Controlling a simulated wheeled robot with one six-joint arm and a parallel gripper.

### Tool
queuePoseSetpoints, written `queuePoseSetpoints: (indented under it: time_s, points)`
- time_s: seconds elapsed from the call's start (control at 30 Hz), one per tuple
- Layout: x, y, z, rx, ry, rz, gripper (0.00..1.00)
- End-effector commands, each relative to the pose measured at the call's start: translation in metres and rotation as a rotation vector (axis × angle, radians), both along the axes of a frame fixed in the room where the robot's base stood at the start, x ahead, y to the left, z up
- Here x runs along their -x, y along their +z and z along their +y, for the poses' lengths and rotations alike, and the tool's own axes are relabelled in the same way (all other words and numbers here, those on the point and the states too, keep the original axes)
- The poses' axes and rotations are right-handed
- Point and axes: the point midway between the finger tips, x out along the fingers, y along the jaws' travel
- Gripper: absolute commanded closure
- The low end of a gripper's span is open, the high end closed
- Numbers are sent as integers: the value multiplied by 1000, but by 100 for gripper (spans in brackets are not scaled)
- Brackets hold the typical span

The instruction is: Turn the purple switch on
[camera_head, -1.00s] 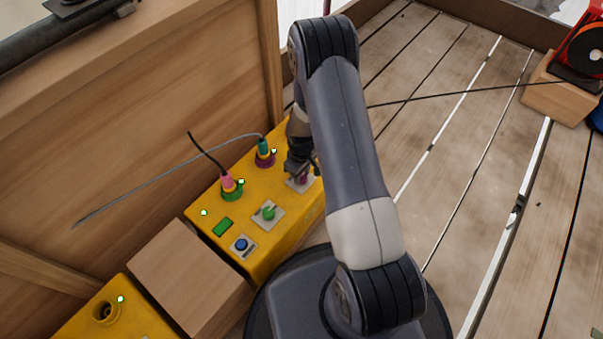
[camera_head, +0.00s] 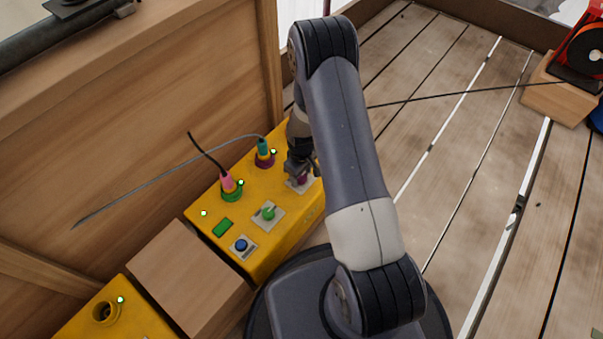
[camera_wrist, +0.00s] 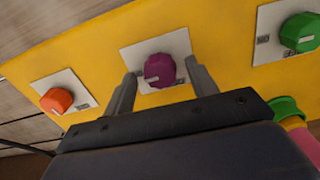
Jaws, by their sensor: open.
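The purple switch (camera_wrist: 159,70) is a round knob with a pale mark on its face, on a white plate of the yellow box (camera_wrist: 100,45). In the wrist view my gripper (camera_wrist: 162,80) is open, with one finger on each side of the knob; I cannot tell whether they touch it. In the head view my gripper (camera_head: 299,172) is over the far right end of the yellow box (camera_head: 262,245), and the purple switch (camera_head: 303,181) is partly hidden below it.
An orange knob (camera_wrist: 57,101) flanks the purple one. A wooden wall (camera_head: 130,120) rises to the left.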

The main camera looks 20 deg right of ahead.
Motion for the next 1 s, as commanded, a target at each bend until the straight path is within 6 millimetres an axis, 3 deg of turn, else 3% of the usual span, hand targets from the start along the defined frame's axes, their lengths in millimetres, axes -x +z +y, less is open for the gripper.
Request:
queuePoseSetpoints:
  time_s: [0.17, 0.4, 0.6, 1.0]
  points:
    - [0, 17, 0, 0, 0, -1, 45]
    - [-1, 67, 0, 0, 0, -3, 45]
    - [-1, 98, 0, 0, 0, -2, 45]
    - [0, 108, 0, 0, 0, 0, 45]
